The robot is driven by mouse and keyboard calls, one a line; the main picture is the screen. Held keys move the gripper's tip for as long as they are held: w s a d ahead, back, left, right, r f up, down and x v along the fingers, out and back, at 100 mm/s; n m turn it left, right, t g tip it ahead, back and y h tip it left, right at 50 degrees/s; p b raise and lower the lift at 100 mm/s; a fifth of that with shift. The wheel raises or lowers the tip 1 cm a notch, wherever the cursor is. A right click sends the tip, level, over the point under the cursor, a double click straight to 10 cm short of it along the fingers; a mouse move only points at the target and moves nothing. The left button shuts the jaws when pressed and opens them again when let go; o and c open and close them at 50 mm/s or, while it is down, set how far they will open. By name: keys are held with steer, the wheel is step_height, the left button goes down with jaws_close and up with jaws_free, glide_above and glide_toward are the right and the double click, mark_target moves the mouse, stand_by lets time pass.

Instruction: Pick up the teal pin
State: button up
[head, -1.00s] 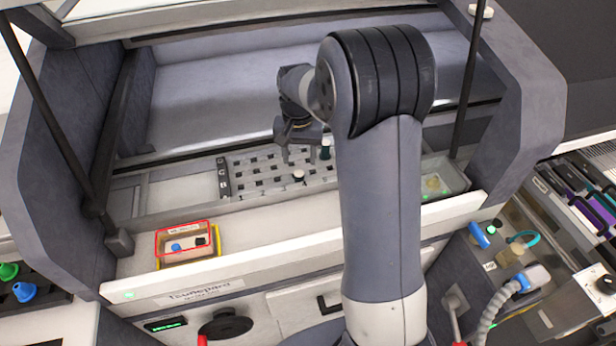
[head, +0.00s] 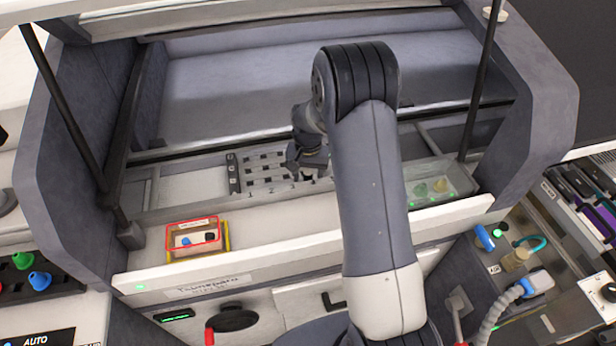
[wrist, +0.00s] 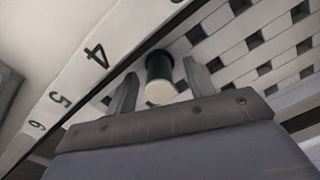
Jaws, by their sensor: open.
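The teal pin (wrist: 159,70) is a dark green-teal cylinder with a cream end, standing at the numbered edge of the grey slotted rack (wrist: 228,45) in the wrist view. My gripper (wrist: 160,69) is open, with one finger on each side of the pin; I cannot tell whether either touches it. In the head view my gripper (head: 308,160) is low over the right part of the rack (head: 250,172), and the pin there is hidden behind it and my arm.
A clear tray right of the rack holds a green piece (head: 420,190) and a yellowish piece (head: 440,185). A red-and-yellow-edged box (head: 195,240) sits on the front ledge. Dark posts (head: 66,105) stand at both sides of the bay.

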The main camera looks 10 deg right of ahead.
mark_target(308, 172)
steer(key=shift+f, duration=0.55)
steer(key=shift+c, duration=0.4)
jaws_close()
step_height(308, 172, up, 10)
steer(key=shift+r+b, duration=0.1)
steer(key=shift+b, duration=0.75)
